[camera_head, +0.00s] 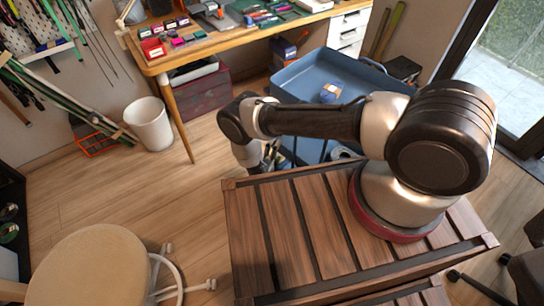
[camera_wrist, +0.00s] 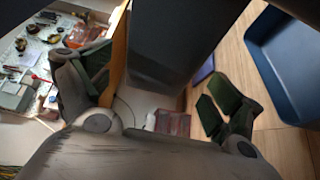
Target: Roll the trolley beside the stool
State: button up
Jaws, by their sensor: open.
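The trolley (camera_head: 345,70) is blue with an upper tray and a lower tray, and stands beyond my wooden-slatted base, behind my arm. A blue and white roll lies in its upper tray. The stool (camera_head: 92,268) has a round beige seat and stands at the lower left, well apart from the trolley. My gripper (camera_head: 268,160) points down at the trolley's near left side, partly hidden by my arm. In the wrist view my gripper (camera_wrist: 157,95) is open, its dark green fingers spread either side of a large dark grey shape. I cannot tell whether they touch it.
A wooden workbench (camera_head: 225,42) with tools and small boxes stands behind, with a dark red chest (camera_head: 200,92) under it. A white bin (camera_head: 149,124) is at the left. Open wood floor (camera_head: 140,190) lies between the bin, stool and bench leg. A glass door is at right.

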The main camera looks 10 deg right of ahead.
jog(key=shift+w+d, duration=0.15)
jog(key=shift+w, duration=0.1)
grip_shut()
dwell(0.4)
